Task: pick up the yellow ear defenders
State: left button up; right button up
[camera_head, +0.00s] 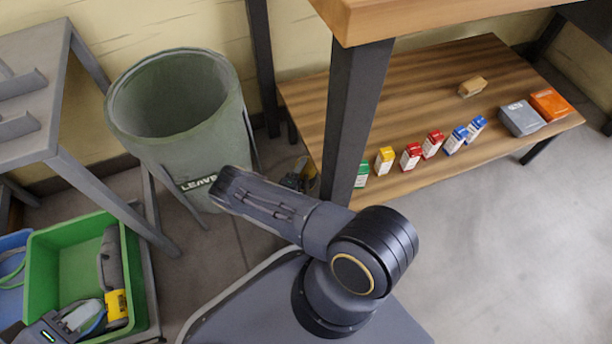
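A yellow piece (117,306) shows at the front right inside the green crate (42,262). I cannot make out whether it is part of the ear defenders. A dark grey gripper body with a small green light, my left gripper (82,318), is at the lower left, over the crate's front. Its light grey fingers are just left of the yellow piece; whether they touch it or are open is unclear. My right gripper is not visible; a dark arm link of mine crosses the middle.
A dark grey item (110,258) lies along the crate's right side. A large grey-green bin (185,150) stands behind, by a grey table (35,90). A wooden shelf (335,120) holds several small boxes. The floor (510,240) at right is clear.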

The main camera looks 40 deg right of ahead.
jog(key=c, duration=0.9)
notch_tip(320, 180, up, 10)
jog(key=p, duration=0.5)
jog(key=shift+p, duration=0.35)
